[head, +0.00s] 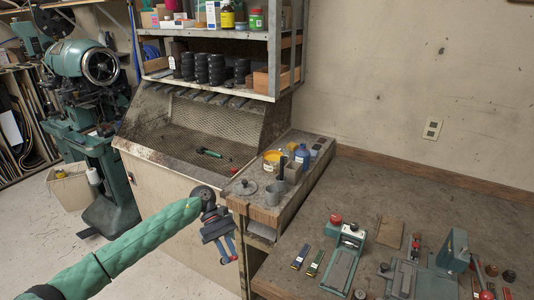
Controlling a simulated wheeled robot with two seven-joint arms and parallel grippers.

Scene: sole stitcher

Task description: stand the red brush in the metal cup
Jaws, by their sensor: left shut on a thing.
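My left gripper (226,243) is at the end of the green-sleeved arm, in front of the side bench's near end. It is shut on a slim red thing, which looks like the red brush (222,250). Its outline is small and partly hidden by the gripper, and a blue part shows beside it. The metal cup (279,187) is a small grey cup standing upright on the side bench, to the right of and above my left gripper in the picture. The gripper is apart from the cup. My right gripper is not in view.
Around the cup stand a yellow tin (272,161), a blue bottle (302,155) and a round grey lid (246,187). The workbench (330,190) at right holds green tools (345,255) and small items. A shelf (215,90) rises behind.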

